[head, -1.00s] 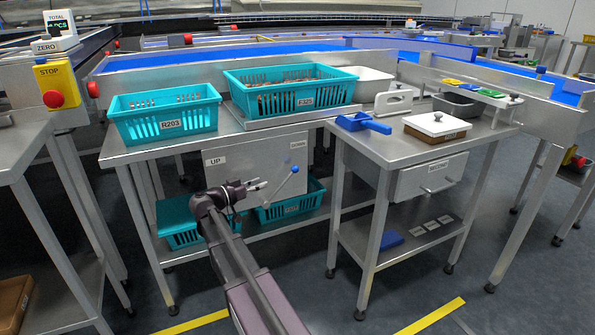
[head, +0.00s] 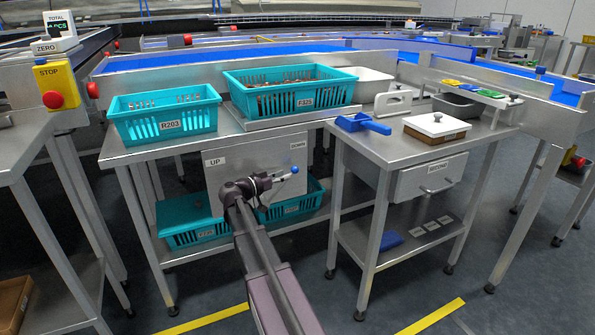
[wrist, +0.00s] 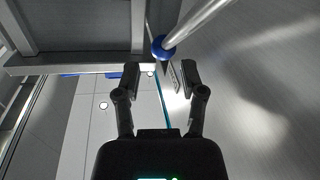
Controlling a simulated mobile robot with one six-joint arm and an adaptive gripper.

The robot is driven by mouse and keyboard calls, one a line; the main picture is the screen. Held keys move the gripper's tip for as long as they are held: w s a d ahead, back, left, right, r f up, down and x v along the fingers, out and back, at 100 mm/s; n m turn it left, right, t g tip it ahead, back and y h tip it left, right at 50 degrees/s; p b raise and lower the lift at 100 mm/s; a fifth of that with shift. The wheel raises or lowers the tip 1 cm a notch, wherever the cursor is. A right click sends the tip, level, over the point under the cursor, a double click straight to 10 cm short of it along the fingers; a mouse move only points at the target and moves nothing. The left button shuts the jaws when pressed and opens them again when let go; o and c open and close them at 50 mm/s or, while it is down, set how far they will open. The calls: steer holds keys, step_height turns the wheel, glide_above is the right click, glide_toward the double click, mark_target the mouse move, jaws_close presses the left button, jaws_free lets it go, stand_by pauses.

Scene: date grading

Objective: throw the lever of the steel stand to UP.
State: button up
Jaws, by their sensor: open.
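The steel stand's front panel (head: 235,172) hangs under the table, with an UP label (head: 214,162) at its upper left and a DOWN label (head: 298,146) at its upper right. The lever's blue knob (head: 295,169) sits on the right, on the DOWN side. My gripper (head: 283,177) is at the knob and hides most of the lever rod. In the wrist view the rod (wrist: 195,22) comes in from the upper right to the knob (wrist: 161,47). The knob is just beyond the fingertips of my open gripper (wrist: 160,72), in line with the gap; contact cannot be told.
Teal baskets stand on the tabletop (head: 170,117) above, and two more teal baskets (head: 192,222) lie on the shelf below the panel. A side table (head: 385,150) with a drawer stands to the right, its leg close to the lever. Open floor lies in front.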

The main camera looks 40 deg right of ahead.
mark_target(293, 172)
steer(key=shift+s+d, duration=0.1)
steer(key=shift+d, duration=2.2)
